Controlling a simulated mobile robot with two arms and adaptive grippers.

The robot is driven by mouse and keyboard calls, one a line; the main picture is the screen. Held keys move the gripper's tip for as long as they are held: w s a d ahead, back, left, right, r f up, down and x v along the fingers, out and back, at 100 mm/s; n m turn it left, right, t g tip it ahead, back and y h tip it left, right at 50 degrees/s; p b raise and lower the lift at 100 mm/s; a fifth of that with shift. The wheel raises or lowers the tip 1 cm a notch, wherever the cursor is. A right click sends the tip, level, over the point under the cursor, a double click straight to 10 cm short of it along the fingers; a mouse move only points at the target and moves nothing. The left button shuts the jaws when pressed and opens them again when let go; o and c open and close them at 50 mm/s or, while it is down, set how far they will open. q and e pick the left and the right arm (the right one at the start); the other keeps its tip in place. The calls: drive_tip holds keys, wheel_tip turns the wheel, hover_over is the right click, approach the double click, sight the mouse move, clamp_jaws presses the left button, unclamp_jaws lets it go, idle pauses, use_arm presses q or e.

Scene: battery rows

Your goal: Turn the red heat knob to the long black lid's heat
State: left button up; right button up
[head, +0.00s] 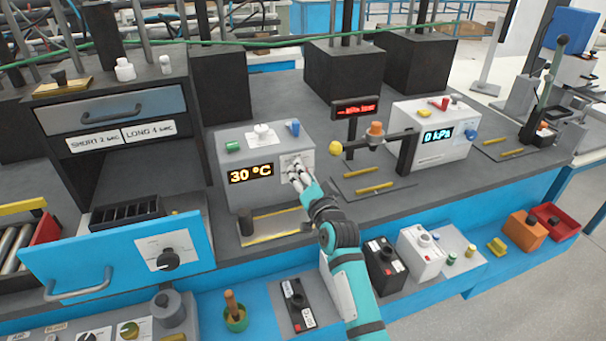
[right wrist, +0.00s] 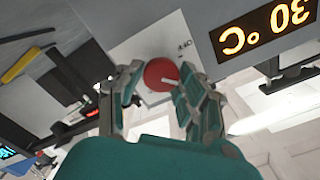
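The red heat knob (right wrist: 160,73) shows in the right wrist view on a pale plate of the grey box (head: 228,197) whose display (head: 251,174) reads 30 °C. Its white pointer line is visible. My right gripper (head: 297,176) is at the box's front and hides the knob in the head view. In the right wrist view the fingers of my right gripper (right wrist: 158,80) stand on either side of the knob, very close; I cannot tell whether they press on it. A long black piece with a knob and white tags (head: 296,300), possibly the long black lid, lies in the blue front tray. My left gripper is not in view.
A second box (head: 460,152) reads 0 kPa at the right. A yellow ball (head: 335,147) and an orange-topped post (head: 375,135) stand between the boxes. A blue-fronted drawer (head: 120,255) stands open at the left. Batteries (head: 385,265) sit in the front tray.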

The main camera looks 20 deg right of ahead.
drive_tip(key=o, duration=0.3)
drive_tip(key=s, duration=1.2)
drive_tip(key=shift+d, duration=0.2)
